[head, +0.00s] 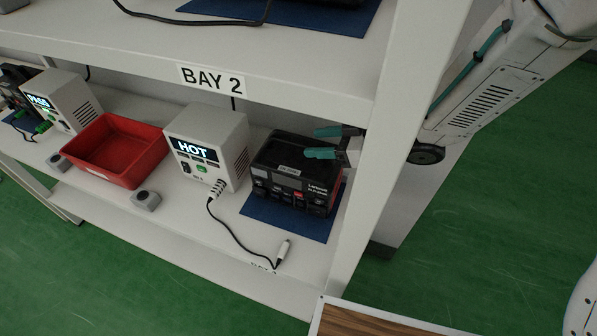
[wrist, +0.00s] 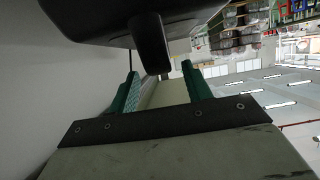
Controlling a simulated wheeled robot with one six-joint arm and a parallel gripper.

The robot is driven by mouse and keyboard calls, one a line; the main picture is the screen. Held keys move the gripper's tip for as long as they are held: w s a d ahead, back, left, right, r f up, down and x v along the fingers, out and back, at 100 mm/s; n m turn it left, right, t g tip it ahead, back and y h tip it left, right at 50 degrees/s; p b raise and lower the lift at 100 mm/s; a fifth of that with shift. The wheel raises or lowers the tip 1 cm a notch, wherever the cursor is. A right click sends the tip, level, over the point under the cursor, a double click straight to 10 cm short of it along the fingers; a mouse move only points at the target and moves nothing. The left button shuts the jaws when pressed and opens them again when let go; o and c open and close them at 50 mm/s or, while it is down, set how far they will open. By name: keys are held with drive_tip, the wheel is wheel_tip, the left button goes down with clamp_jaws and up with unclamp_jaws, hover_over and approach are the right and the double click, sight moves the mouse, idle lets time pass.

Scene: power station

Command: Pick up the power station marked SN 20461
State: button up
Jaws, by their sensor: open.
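A black power station (head: 296,172) with a pale label on top and red and white markings on its front stands upright on a blue mat (head: 285,217) on the Bay 2 shelf. Its serial number is too small to read. My gripper (head: 318,142) is open, its teal fingers at the power station's upper right back edge, near the shelf post. Contact cannot be told. In the wrist view, my gripper (wrist: 160,85) has a dark body with a protruding black part near the gap between its fingers, probably the power station (wrist: 152,45). Nothing is clearly gripped.
A white tester reading HOT (head: 210,140) stands left of the power station, its cable (head: 240,237) lying in front. A red bin (head: 115,150) and a tester reading PASS (head: 60,100) are further left. The upper shelf (head: 300,92) and right post (head: 385,190) hem in the space.

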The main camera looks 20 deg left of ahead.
sight(308, 142)
drive_tip(key=x, duration=0.4)
drive_tip(key=shift+s+a, duration=0.15)
clamp_jaws()
idle(1.1)
drive_tip(key=shift+r, duration=0.1)
